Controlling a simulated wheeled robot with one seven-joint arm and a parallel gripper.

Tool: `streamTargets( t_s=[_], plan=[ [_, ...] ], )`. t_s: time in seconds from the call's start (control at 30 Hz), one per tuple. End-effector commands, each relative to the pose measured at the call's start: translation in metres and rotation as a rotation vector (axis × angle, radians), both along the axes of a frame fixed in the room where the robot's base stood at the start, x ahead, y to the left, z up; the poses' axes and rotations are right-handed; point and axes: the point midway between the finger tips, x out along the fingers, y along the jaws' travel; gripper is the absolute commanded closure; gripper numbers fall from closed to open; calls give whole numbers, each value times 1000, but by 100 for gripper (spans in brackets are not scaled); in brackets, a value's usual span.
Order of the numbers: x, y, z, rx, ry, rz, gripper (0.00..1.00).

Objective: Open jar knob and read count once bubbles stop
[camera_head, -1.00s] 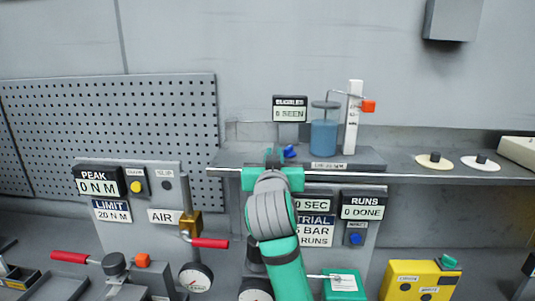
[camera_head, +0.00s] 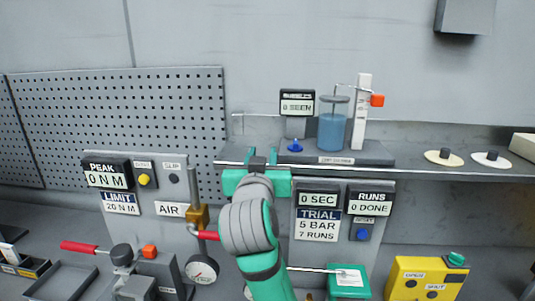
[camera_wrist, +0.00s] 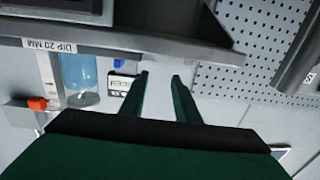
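The jar of blue liquid (camera_head: 333,130) stands on the shelf with a thin tube running into it from above. An orange knob (camera_head: 377,100) is on the white post (camera_head: 361,112) beside the jar. A blue knob (camera_head: 295,146) sits on the base left of the jar. The bubbles display (camera_head: 297,103) appears to read 0 SEEN. My gripper (camera_head: 257,163) is at the shelf's front edge, left of the blue knob. In the wrist view its fingers (camera_wrist: 162,80) are apart with nothing between them; the jar (camera_wrist: 78,75) and orange knob (camera_wrist: 37,103) show on the left.
The shelf edge and rail (camera_head: 440,173) run just by my gripper. Below are a trial panel (camera_head: 318,224), a runs display (camera_head: 371,201) showing 0 DONE, and a red-handled air valve (camera_head: 208,235). Two pale discs with black knobs (camera_head: 444,157) lie on the shelf at right.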

Motion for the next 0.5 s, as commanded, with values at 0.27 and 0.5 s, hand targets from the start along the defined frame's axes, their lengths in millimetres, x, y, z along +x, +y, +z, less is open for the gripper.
streamTargets(
  t_s=[0.27,0.5],
  plan=[
    [-13,0,0,0,0,-14,71],
    [-22,12,0,0,0,-5,71]
  ],
)
